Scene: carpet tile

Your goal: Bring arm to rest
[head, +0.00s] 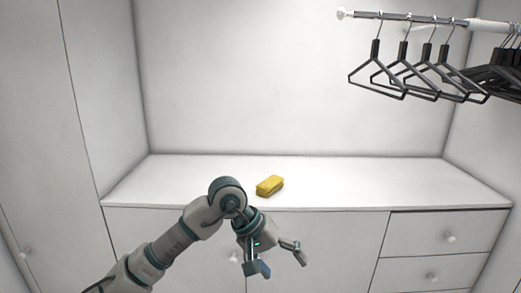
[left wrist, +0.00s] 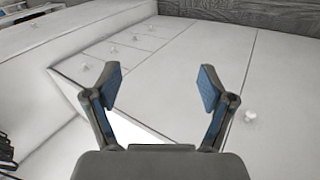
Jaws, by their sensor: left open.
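My left arm comes in from the lower left in the head view and bends over in front of the white cabinet. My left gripper (head: 280,262) is open and empty, pointing down in front of the cabinet's front face, below the edge of the top. The left wrist view shows the left gripper (left wrist: 160,90) too, with its two blue-padded fingers spread wide and nothing between them. My right gripper is not in either view.
A yellow sponge-like block (head: 270,186) lies on the white cabinet top (head: 370,180), just behind the arm. Black hangers (head: 420,80) hang from a rail (head: 400,17) at the upper right. Drawers (head: 450,235) with round knobs are at the right. A tall white door stands left.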

